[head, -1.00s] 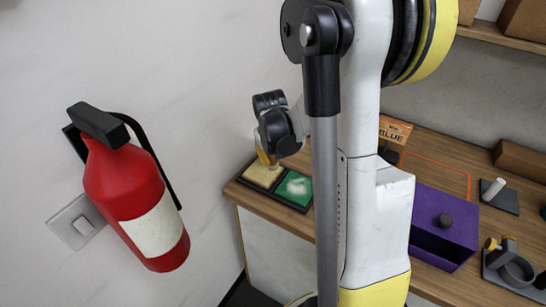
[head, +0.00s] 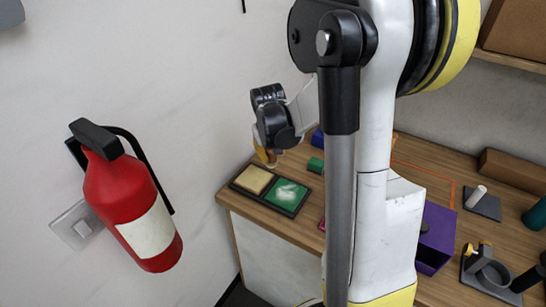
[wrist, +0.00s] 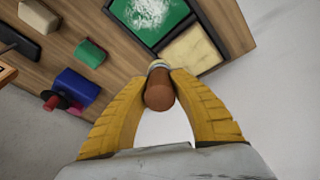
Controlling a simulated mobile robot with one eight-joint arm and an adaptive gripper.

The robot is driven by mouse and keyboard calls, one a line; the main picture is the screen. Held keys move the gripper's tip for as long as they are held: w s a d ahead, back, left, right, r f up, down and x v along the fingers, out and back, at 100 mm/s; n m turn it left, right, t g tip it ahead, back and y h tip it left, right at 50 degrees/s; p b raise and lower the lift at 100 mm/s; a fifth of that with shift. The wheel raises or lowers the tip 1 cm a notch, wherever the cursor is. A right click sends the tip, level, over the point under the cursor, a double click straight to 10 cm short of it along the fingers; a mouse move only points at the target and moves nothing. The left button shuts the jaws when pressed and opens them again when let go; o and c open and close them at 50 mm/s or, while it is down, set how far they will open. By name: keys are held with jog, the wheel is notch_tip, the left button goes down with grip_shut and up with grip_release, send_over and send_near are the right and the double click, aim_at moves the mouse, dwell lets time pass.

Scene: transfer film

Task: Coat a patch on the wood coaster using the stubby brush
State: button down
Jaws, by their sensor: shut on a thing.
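The stubby brush (wrist: 159,97) has a rounded brown handle and a pale band at its far end. My gripper (wrist: 159,76) is shut on it with yellow fingers, and the handle end faces the wrist camera. In the head view my gripper (head: 265,157) hangs close above the back of a black tray with two square panels. The tan panel (wrist: 193,53), possibly the wood coaster, lies just beyond the brush. The green panel (wrist: 165,14) beside it bears a white speckled patch. The brush's tip is hidden, so I cannot tell whether it touches anything.
A green block (wrist: 91,52), a blue block (wrist: 77,87) and a beige block (wrist: 39,16) lie left in the wrist view. A purple box (head: 437,238) stands right of my arm. A red fire extinguisher (head: 131,205) hangs on the left wall.

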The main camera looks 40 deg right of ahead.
jog(key=shift+r+p, duration=0.5)
jog(key=shift+r, duration=0.45)
